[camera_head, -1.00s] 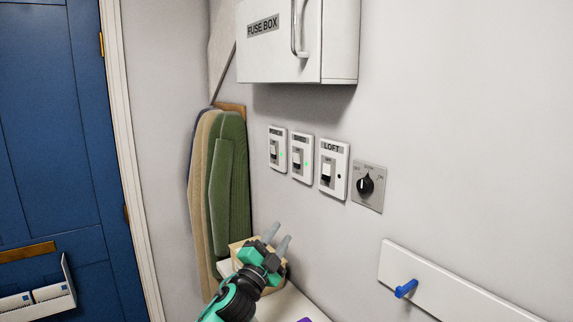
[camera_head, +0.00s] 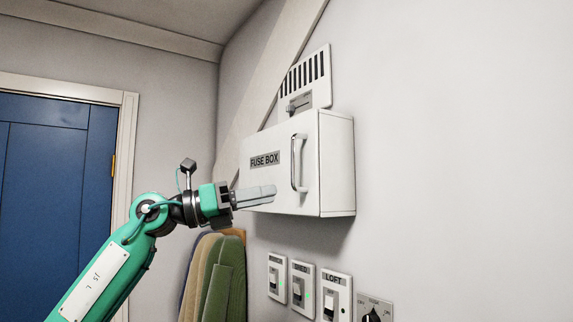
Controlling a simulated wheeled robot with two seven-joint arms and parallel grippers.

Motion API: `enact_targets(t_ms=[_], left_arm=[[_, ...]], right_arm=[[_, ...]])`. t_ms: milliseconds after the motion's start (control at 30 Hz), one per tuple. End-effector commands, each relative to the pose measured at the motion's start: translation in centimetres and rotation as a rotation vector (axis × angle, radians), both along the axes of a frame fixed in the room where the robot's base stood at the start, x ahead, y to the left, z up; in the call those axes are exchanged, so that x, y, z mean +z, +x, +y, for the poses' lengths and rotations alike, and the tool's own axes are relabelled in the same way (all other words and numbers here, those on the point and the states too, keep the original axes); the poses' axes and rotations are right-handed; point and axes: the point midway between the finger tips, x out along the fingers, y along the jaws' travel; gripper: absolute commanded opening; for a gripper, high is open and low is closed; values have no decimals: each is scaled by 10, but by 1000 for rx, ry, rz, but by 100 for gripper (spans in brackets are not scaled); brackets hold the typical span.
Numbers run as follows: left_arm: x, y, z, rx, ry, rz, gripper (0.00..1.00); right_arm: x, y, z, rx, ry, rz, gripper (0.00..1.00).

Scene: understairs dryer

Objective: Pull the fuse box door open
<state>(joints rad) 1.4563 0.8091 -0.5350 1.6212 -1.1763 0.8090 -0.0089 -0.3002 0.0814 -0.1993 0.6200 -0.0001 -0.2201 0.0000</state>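The fuse box (camera_head: 335,165) is a white wall cabinet with a "FUSE BOX" label on its door (camera_head: 270,185). The door looks shut. A vertical silver bar handle (camera_head: 297,163) is at the door's right side. My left gripper (camera_head: 272,191) is in front of the lower door, with its grey fingers pointing right toward the handle's lower end. The fingertips are left of the handle in the picture and not around it. The fingers overlap in this view, so their gap cannot be judged. My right gripper is out of view.
A slotted vent panel with a small lever (camera_head: 298,104) is above the box. Several labelled switches, including LOFT (camera_head: 334,294), and a dial (camera_head: 374,311) are below. Ironing boards (camera_head: 222,280) lean in the corner. A blue door (camera_head: 50,190) is at left. The right wall is bare.

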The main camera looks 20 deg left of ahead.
Motion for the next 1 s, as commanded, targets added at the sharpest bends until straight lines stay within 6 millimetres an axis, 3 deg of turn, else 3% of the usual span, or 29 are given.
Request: enact_targets(t_ms=[33, 200, 467, 667, 1000], left_arm=[[18, -10, 12, 40, 57, -33, 33], [50, -33, 44, 153, 214, -84, 33], [68, -47, 65, 232, 299, -101, 33], [70, -33, 48, 229, 302, -99, 33], [72, 14, -7, 227, 300, -98, 33]], right_arm=[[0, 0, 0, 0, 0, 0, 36], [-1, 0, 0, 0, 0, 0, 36], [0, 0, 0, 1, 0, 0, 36], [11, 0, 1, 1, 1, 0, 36], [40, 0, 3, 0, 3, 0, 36]])
